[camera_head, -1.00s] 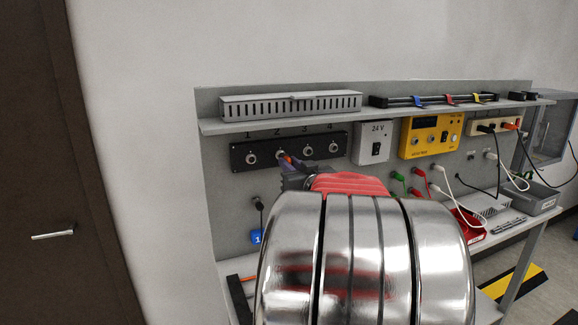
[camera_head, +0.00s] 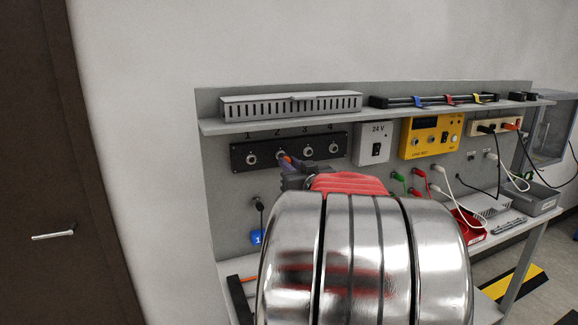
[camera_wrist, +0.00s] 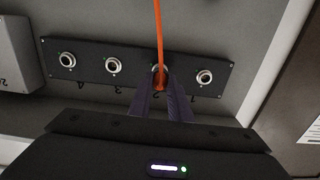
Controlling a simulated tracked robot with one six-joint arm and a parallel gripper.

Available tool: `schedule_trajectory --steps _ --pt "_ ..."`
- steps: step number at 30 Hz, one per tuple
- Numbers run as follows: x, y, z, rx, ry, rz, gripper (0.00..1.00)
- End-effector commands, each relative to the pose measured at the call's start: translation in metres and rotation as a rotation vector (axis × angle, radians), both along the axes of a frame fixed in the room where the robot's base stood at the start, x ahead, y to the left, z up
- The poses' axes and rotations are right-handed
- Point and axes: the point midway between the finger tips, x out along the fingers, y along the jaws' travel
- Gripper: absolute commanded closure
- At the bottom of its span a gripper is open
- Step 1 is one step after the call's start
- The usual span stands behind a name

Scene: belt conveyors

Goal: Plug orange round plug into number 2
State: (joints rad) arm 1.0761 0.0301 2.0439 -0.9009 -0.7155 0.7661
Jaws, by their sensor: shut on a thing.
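The dark socket panel (camera_head: 240,158) holds a row of round sockets numbered 1 to 4. It shows upside down in the wrist view (camera_wrist: 90,66). My gripper (camera_wrist: 160,84), with purple-grey fingers, is shut on the orange round plug (camera_wrist: 159,81) in front of socket 2, third from the left there. An orange cable (camera_wrist: 158,35) rises from the plug. In the head view my gripper (camera_head: 288,163) also sits at socket 2. The plug and fingers cover most of this socket, so I cannot tell how far in the plug sits. Sockets 1 (camera_head: 252,159), 3 (camera_head: 307,152) and 4 (camera_head: 333,149) look empty.
A shelf (camera_head: 290,122) with a slotted grey box juts out above the panel. A 24 V box (camera_head: 373,143) and a yellow unit (camera_head: 431,136) are to the right. Red, green and white leads hang farther right. A black plug with a blue tag (camera_head: 257,237) hangs below the panel.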

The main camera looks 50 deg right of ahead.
Motion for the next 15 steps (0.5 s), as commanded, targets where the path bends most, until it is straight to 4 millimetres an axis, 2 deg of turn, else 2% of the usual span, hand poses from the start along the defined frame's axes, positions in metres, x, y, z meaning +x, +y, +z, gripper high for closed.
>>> schedule_trajectory --steps 15 --pt "0.0041 -0.0022 0.0002 0.000 0.000 0.000 1.00"
